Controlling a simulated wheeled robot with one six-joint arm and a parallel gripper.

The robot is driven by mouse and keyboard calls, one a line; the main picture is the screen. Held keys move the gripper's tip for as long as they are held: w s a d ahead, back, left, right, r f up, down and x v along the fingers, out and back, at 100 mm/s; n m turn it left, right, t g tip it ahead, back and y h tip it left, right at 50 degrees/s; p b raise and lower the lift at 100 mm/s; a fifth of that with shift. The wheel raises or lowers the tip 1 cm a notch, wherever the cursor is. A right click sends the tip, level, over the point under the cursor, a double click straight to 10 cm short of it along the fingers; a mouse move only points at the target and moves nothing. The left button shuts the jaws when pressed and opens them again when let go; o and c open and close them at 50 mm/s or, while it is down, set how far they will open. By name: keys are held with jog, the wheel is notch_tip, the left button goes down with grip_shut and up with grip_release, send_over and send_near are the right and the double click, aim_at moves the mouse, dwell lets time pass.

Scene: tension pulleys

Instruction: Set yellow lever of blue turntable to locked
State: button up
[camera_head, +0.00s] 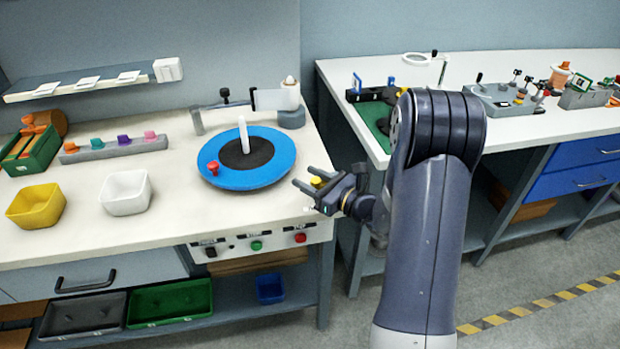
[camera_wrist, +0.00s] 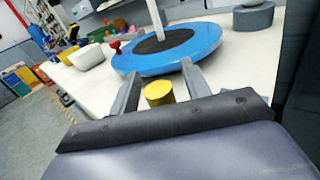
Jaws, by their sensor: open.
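The blue turntable (camera_head: 262,179) lies on the left bench, with a black centre and an upright white spindle (camera_head: 243,135). A red knob (camera_head: 213,167) stands at its left rim. The yellow lever's knob (camera_head: 317,182) is just right of the turntable, at my gripper (camera_head: 305,179). In the wrist view the yellow knob (camera_wrist: 159,92) sits between my two open fingers (camera_wrist: 158,82), with the blue turntable (camera_wrist: 170,62) beyond it. The fingers appear apart from the knob. The lever's base and its locked or unlocked marking are hidden.
A white bowl (camera_head: 126,193) and a yellow bowl (camera_head: 36,206) stand left of the turntable. A grey holder (camera_head: 279,120) stands behind it. A panel with buttons (camera_head: 257,245) is on the bench front. The second bench (camera_head: 430,75) stands right, past a gap.

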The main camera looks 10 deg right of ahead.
jog(key=shift+c, duration=0.2)
grip_shut()
dwell(0.4)
